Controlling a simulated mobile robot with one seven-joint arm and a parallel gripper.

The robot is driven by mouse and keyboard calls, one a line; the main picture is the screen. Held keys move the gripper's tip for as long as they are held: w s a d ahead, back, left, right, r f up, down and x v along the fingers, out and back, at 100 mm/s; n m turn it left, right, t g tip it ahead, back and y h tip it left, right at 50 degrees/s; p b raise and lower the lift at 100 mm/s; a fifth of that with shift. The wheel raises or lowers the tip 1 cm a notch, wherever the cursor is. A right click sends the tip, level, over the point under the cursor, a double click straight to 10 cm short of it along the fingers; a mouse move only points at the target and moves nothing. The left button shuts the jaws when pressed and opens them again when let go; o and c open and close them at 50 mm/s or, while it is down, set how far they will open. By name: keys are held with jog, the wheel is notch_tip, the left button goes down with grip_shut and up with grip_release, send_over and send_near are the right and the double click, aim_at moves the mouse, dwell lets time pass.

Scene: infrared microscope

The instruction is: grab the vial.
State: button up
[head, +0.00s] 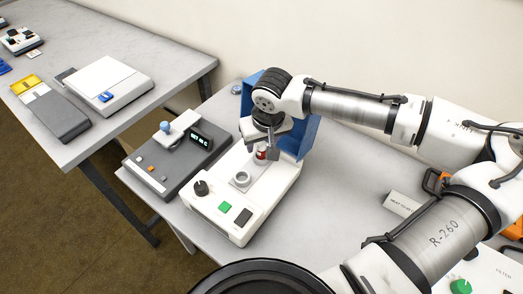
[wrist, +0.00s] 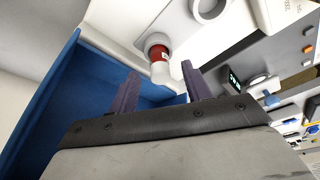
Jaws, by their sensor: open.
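The vial, white with a red band, shows in the wrist view (wrist: 158,54) and as a small red and white piece in the head view (head: 261,154). It is at the back part of the white instrument (head: 235,222), in front of the blue panel (head: 299,137). My gripper (head: 264,146) is above it, pointing down. In the wrist view, my gripper (wrist: 161,71) is open. The vial's near end appears between the two fingertips, with gaps on both sides. I cannot tell how deep it sits between them. The vial's base is partly hidden in the head view.
A round ring holder (head: 240,179) is on the white instrument's top, in front of the vial. A dark grey device (head: 163,168) with a lit display stands close on the left. The blue panel closes in the back and right side. Another table (head: 160,105) stands at the left.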

jog(key=shift+x, duration=1.1)
jog(key=c, duration=1.1)
jog(key=shift+o, duration=0.2)
jog(key=shift+r, duration=0.1)
